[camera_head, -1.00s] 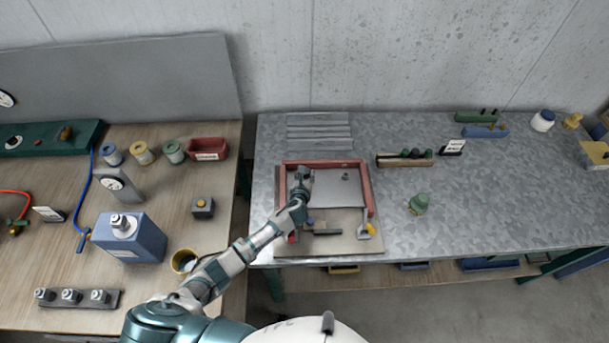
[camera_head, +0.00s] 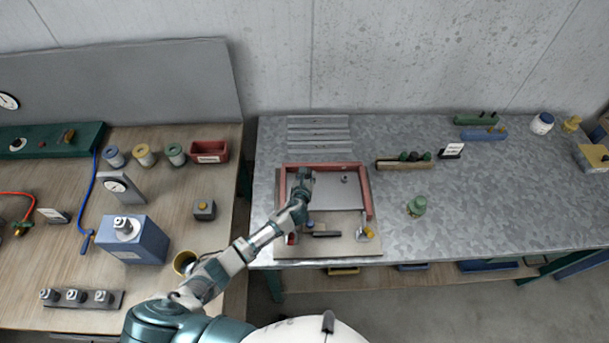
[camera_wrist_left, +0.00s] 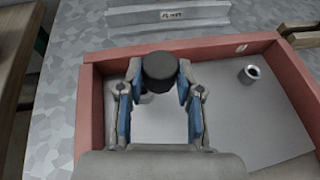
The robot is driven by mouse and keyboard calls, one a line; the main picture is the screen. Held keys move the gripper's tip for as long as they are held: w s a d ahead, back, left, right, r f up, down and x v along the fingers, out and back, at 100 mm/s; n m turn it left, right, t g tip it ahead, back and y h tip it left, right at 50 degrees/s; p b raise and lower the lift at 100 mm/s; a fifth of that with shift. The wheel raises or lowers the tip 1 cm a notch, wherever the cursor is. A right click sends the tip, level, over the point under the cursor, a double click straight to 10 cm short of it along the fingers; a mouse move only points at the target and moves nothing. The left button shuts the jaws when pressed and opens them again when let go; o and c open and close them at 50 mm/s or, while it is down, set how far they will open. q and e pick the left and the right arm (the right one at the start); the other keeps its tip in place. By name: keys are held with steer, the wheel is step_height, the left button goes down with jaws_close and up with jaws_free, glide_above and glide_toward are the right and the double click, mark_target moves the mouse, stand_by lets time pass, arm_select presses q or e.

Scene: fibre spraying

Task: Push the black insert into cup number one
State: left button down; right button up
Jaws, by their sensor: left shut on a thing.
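My left gripper (camera_wrist_left: 158,82) is shut on the black insert (camera_wrist_left: 160,65), a dark round piece between its blue-padded fingers. In the head view the left gripper (camera_head: 304,174) is over the left part of the red-walled tray. A small grey cup (camera_wrist_left: 147,98) shows partly just below the insert in the wrist view. Most of it is hidden, and I cannot tell whether the insert touches it. A second small metal cup (camera_wrist_left: 250,73) with a dark opening stands to the right on the grey plate (camera_wrist_left: 230,120). I see no cup numbers. My right gripper is not in view.
The tray's red walls (camera_head: 367,190) surround the plate on the back, left and right. Small tools, including a dark bar (camera_head: 326,234), lie in front. The metal table's right middle is clear.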

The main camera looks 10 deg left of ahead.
arm_select(q)
steer(key=shift+d, duration=0.35)
steer(key=shift+r, duration=0.1)
steer(key=shift+a, duration=1.55)
steer(key=shift+d, duration=0.25)
steer(key=shift+a, duration=0.1)
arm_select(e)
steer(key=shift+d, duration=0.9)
arm_select(q)
steer(key=shift+a, duration=0.25)
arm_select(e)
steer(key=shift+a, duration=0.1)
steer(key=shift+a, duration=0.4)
